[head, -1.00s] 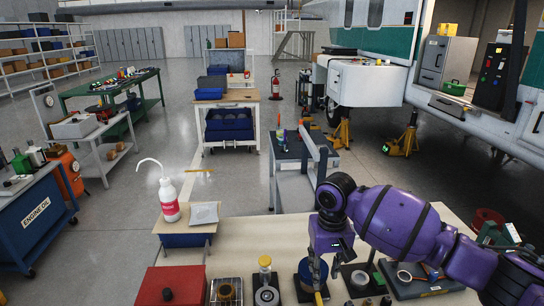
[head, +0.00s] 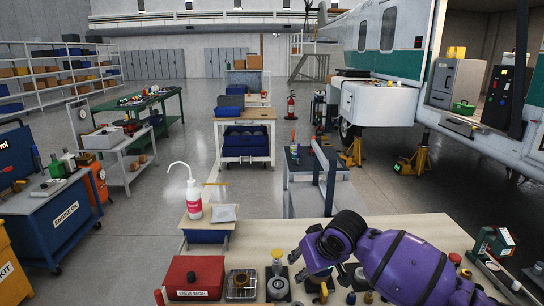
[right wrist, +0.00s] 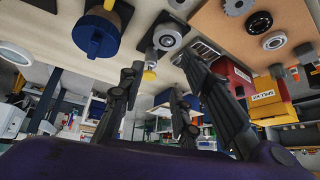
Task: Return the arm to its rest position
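My right arm, purple with dark bands, comes in from the lower right of the head view. Its right gripper (head: 300,268) is low over the workbench (head: 400,228), with the fingers mostly hidden by the wrist and hard to make out. In the right wrist view the dark fingers of the gripper (right wrist: 168,78) stand spread apart with nothing between them. That view is upside down, with the bench top and its parts above the fingers. My left gripper is not in view.
A red parts wash box (head: 196,276), a bearing tray (head: 240,283) and a yellow-capped item (head: 277,258) stand left of the wrist. A white wash bottle (head: 193,200) stands on a small side table. A green box (head: 493,241) is at the bench's right. Open floor lies beyond.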

